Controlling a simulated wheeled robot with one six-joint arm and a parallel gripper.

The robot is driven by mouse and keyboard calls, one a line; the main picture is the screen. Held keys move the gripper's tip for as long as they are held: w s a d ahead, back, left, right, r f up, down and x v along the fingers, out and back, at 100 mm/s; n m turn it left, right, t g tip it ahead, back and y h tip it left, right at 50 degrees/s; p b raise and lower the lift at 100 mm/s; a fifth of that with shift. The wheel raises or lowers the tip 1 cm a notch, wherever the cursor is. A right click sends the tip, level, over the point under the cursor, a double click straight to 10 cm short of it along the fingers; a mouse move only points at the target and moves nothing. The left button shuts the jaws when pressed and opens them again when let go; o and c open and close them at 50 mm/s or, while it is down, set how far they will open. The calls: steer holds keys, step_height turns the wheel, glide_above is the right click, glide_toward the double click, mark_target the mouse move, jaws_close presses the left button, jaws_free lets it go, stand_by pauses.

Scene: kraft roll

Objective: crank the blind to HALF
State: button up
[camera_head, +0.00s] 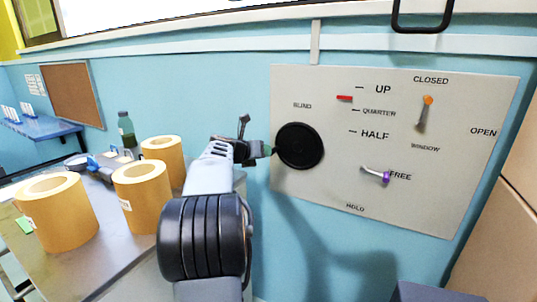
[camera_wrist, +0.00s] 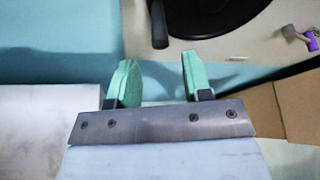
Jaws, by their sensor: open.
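The blind crank is a black disc (camera_head: 299,146) on the pale wall panel (camera_head: 320,185); part of it shows at the top of the wrist view (camera_wrist: 212,14). Its dark handle (camera_wrist: 159,25) sticks out by the disc's left edge. The red blind marker (camera_head: 344,98) sits between UP and QUARTER, above HALF. A lever with a purple tip (camera_head: 386,177) has its tip at FREE. My gripper (camera_wrist: 160,82) is open and empty, its green fingers apart below the handle. In the head view my gripper (camera_head: 266,150) is at the disc's left edge; contact cannot be told.
An orange-tipped window lever (camera_head: 427,101) is at the panel's upper right. Several cardboard rolls (camera_head: 143,195) and a green bottle (camera_head: 126,127) stand on the table (camera_head: 95,268) at left. A brown cabinet (camera_head: 505,225) stands at right.

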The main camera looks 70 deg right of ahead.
steer(key=shift+v, duration=2.9)
